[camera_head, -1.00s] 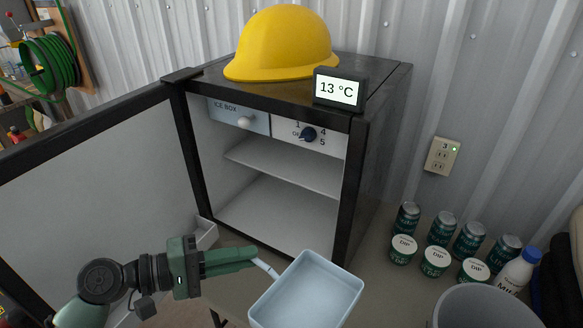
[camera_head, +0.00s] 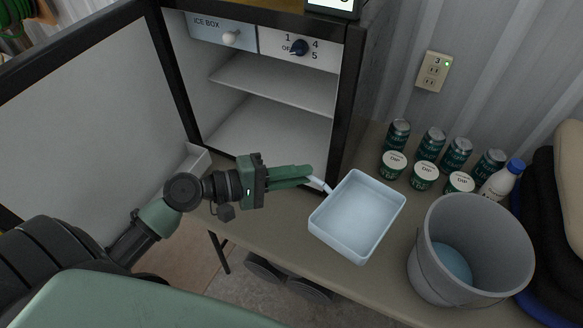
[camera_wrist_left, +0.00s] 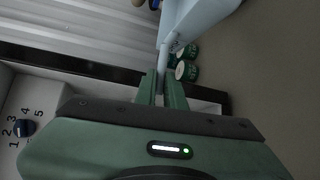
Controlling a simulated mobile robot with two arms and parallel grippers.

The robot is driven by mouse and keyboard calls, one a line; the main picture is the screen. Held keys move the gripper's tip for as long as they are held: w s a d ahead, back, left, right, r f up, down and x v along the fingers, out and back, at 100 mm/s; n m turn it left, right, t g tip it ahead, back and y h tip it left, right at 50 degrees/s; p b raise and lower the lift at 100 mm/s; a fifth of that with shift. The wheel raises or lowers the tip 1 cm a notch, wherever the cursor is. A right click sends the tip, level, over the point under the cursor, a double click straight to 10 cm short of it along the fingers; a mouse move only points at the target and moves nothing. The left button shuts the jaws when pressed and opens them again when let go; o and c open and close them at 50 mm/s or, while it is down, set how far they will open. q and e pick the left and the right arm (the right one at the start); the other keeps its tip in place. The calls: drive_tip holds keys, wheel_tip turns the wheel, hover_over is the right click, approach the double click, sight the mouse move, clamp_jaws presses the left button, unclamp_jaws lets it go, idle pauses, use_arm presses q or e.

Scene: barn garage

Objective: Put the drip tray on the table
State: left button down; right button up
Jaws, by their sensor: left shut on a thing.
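The drip tray (camera_head: 357,215) is a pale blue, shallow, open rectangular tray with a thin handle on its left side. My left gripper (camera_head: 311,175) is shut on that handle, and the tray extends to the right of its fingertips. The tray is over the tan table (camera_head: 285,236), in front of the fridge; whether it touches the top I cannot tell. In the left wrist view the handle runs between the fingers (camera_wrist_left: 161,88) to the tray (camera_wrist_left: 196,18) at the top. My right gripper is not in view.
The open fridge (camera_head: 262,130) stands behind, its door (camera_head: 85,110) swung left. Several cans and dip tubs (camera_head: 424,175), a milk bottle (camera_head: 503,180) and a grey bucket (camera_head: 422,262) stand right of the tray. A wall outlet (camera_head: 433,71) is behind them.

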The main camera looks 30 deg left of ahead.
use_arm(q)
drive_tip(key=d+f+y+b, duration=0.1)
drive_tip(key=f+b, duration=0.1)
drive_tip(key=f, duration=0.3)
drive_tip(key=w+d+f+n+t+y+b, duration=0.1)
drive_tip(key=f+b, duration=0.1)
drive_tip(key=f, duration=0.3)
drive_tip(key=d+f+n+t+y+b, duration=0.1)
drive_tip(key=d+f+b, duration=0.1)
drive_tip(key=f, duration=0.4)
drive_tip(key=shift+w+d+b, duration=0.1)
drive_tip(key=shift+w+b, duration=0.15)
drive_tip(key=shift+b, duration=0.2)
drive_tip(key=shift+f, duration=0.25)
drive_tip(key=shift+s+a+f+b, duration=0.1)
drive_tip(key=shift+a+f+b, duration=0.15)
drive_tip(key=shift+f+b, duration=0.6)
drive_tip(key=c, duration=1.4)
unclamp_jaws()
drive_tip(key=shift+r, duration=0.1)
drive_tip(key=shift+c, duration=0.2)
